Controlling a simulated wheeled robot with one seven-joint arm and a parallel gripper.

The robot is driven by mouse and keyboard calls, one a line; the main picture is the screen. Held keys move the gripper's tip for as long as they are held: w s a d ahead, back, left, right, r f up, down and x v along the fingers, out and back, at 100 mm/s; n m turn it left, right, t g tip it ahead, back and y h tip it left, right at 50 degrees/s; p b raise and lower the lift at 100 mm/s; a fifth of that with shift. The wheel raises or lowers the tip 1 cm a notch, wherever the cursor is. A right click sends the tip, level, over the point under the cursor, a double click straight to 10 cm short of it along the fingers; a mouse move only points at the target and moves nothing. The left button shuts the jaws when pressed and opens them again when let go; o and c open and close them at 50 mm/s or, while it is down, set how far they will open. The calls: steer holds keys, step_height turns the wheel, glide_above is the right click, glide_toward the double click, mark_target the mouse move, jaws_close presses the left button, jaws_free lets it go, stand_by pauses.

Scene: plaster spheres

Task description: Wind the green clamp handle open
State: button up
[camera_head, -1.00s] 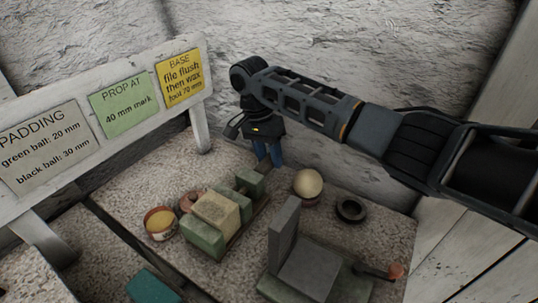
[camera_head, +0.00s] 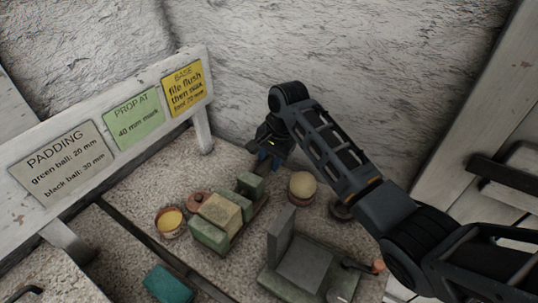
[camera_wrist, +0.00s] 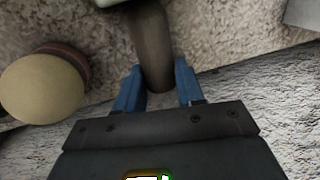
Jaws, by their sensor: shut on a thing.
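The green clamp (camera_head: 209,236) stands on the speckled slab with a beige block (camera_head: 221,211) between its green parts. Its rear green jaw (camera_head: 250,184) faces my gripper. My gripper (camera_head: 264,163) is low at the clamp's far end, its body tilted. In the wrist view, the blue fingers of my gripper (camera_wrist: 158,88) stand on either side of a dark brown, rounded handle (camera_wrist: 150,45) and are shut on it. The handle's upper end meets a pale green part at the top edge of that view. In the head view the handle is mostly hidden by the gripper.
A cream ball (camera_head: 302,184) on a dark base is close right of the clamp; the wrist view shows it left (camera_wrist: 42,88). A grey angled fixture (camera_head: 305,264) with a red-knobbed lever (camera_head: 378,266) stands front right. A yellow-filled pot (camera_head: 171,221) is left. A rough wall (camera_head: 330,80) rises behind.

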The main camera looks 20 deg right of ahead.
steer(key=shift+s+d+f+t+y, duration=0.15)
steer(key=shift+t+y, duration=0.4)
steer(key=shift+t, duration=0.3)
steer(key=shift+s+a+t+y, duration=0.1)
steer(key=shift+t+y, duration=0.45)
steer(key=shift+t, duration=0.3)
steer(key=shift+d, duration=0.1)
steer(key=o, duration=1)
steer(key=shift+o, duration=0.2)
steer(key=v, duration=0.7)
steer(key=shift+s+d+r+b, duration=0.15)
steer(key=shift+s+r+b, duration=0.15)
steer(key=shift+b, duration=0.1)
steer(key=shift+w, duration=0.1)
